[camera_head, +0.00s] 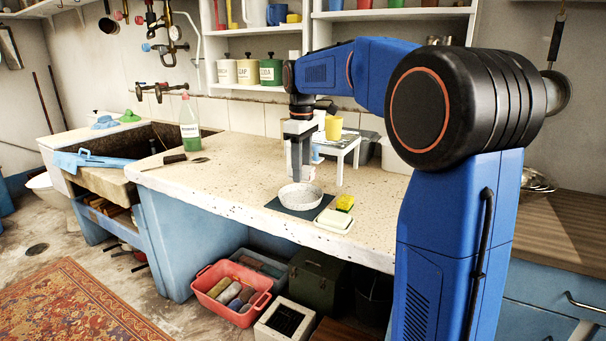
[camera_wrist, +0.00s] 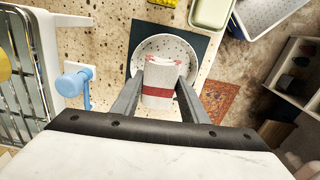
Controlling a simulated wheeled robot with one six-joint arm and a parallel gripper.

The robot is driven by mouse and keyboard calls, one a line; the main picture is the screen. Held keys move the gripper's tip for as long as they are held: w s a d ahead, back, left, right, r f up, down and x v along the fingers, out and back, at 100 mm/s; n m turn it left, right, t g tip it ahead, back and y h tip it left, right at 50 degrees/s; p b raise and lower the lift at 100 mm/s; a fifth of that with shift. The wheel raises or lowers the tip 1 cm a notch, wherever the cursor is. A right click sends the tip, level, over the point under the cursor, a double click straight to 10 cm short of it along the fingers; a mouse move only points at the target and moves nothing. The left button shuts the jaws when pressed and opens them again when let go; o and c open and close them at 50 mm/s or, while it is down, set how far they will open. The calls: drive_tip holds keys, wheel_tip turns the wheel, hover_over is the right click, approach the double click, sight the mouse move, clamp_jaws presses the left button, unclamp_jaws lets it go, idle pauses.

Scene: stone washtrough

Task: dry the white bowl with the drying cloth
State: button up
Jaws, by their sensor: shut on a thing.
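The white bowl (camera_head: 307,199) sits upright on a dark square mat (camera_head: 275,206) near the counter's front edge; it also shows in the wrist view (camera_wrist: 190,55). My gripper (camera_head: 300,172) points down at the bowl's far side. In the wrist view my gripper (camera_wrist: 161,78) is shut on the drying cloth (camera_wrist: 158,92), a folded white cloth with a red stripe. The cloth covers part of the bowl in that view. I cannot tell whether the cloth touches the bowl's inside. The cloth is hard to make out in the head view.
A yellow sponge (camera_head: 345,202) and a pale dish (camera_head: 334,221) stand close right of the mat. A white rack (camera_head: 341,142) with a yellow cup (camera_head: 333,127) stands behind. A green-liquid bottle (camera_head: 189,127) is far left. The counter left of the mat is clear.

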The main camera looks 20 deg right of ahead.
drive_tip(key=shift+r, duration=0.95)
